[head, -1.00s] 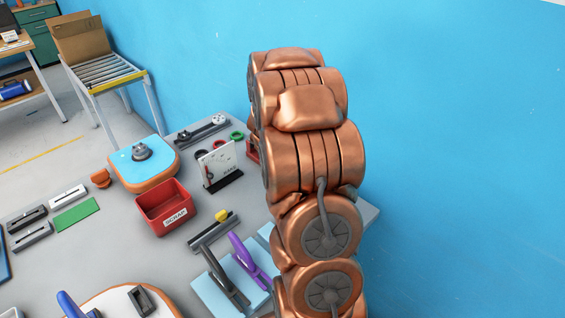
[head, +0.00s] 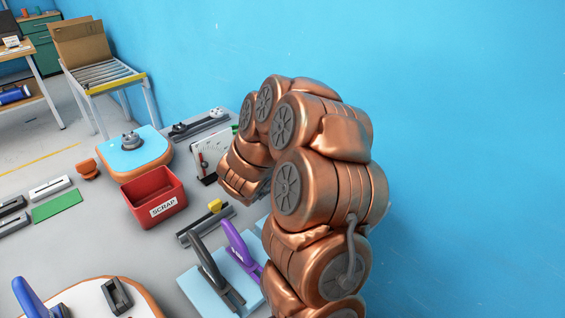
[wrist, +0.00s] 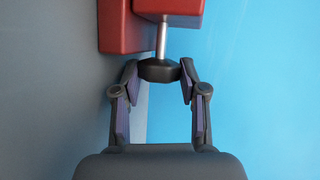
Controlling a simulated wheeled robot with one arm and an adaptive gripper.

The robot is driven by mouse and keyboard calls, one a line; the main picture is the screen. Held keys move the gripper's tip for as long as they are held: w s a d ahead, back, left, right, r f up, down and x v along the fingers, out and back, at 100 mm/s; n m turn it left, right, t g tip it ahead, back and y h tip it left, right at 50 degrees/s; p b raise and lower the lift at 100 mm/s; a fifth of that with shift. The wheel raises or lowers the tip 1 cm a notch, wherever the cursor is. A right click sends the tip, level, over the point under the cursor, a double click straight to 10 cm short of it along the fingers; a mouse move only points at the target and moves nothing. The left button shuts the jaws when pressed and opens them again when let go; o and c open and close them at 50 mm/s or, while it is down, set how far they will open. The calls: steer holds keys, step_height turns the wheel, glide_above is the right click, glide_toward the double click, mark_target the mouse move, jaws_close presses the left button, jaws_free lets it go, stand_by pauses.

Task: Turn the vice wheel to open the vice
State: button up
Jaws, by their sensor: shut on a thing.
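In the wrist view, the red vice (wrist: 125,27) is at the top, with a thin metal shaft (wrist: 162,40) coming out of it towards me. A dark, faceted vice wheel (wrist: 158,71) sits on the shaft's near end. My gripper (wrist: 158,78) is shut on the wheel, one finger at each side. The wheel is centred between the fingertips. How far the vice jaws stand apart cannot be seen. In the head view, my copper-coloured arm hides the vice, the wheel and my gripper.
The blue wall (head: 460,120) rises close behind and right of my arm. A red scrap bin (head: 180,206), a white gauge board (head: 208,152) and purple (head: 238,246) and dark clamps on a light-blue board stand on the grey bench (head: 105,235), left of my arm.

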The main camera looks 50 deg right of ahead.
steer(key=shift+a+f+h+b, duration=0.1)
steer(key=shift+f+h+b, duration=0.25)
steer(key=shift+b, duration=0.45)
steer(key=shift+r+n, duration=0.15)
steer(key=shift+n, duration=0.15)
steer(key=o, duration=1.1)
